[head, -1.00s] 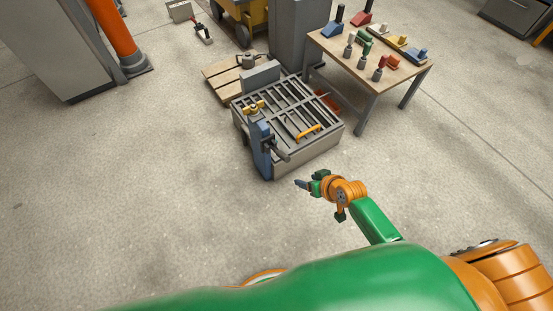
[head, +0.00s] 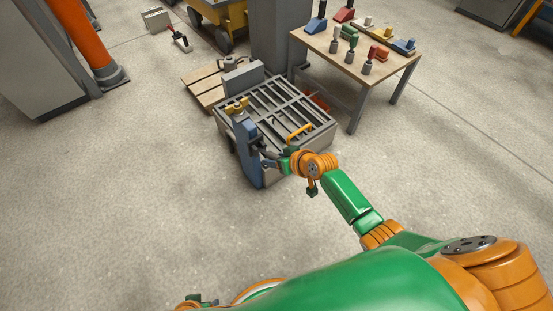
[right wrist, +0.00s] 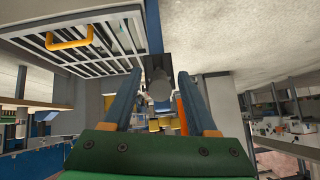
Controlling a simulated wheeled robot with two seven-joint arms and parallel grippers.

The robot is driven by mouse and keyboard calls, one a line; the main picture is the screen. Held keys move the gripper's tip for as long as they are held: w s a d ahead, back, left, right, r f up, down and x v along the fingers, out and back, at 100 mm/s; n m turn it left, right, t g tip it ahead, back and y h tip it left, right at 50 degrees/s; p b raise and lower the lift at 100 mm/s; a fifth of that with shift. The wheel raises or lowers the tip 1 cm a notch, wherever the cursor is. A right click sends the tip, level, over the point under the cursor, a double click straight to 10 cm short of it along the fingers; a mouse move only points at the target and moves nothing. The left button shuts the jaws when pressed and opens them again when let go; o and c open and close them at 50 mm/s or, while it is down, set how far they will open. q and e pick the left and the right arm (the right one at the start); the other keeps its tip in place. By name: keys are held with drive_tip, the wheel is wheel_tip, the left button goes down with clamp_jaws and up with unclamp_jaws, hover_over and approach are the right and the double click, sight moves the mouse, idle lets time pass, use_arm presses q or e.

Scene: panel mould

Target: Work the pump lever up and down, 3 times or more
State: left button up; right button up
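The blue pump body (head: 246,150) stands upright at the near left corner of the slatted grey mould (head: 310,132). Its dark lever (head: 268,155) sticks out towards the right, partly hidden by my right gripper (head: 279,162). In the right wrist view, the lever's round grey end (right wrist: 159,88) shows between the two blue fingers of my right gripper (right wrist: 159,95). The fingers are apart, with a gap visible on both sides of the lever. A small green and dark part of my left arm, perhaps its gripper (head: 199,299), shows at the bottom edge; its fingers cannot be made out.
An orange handle (head: 299,131) sits on the mould's slatted top. A wooden table (head: 375,73) with several coloured tools stands behind right. A pallet (head: 203,88) lies behind the mould. The floor (head: 120,190) to the left is clear.

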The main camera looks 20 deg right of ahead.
clamp_jaws()
idle(1.2)
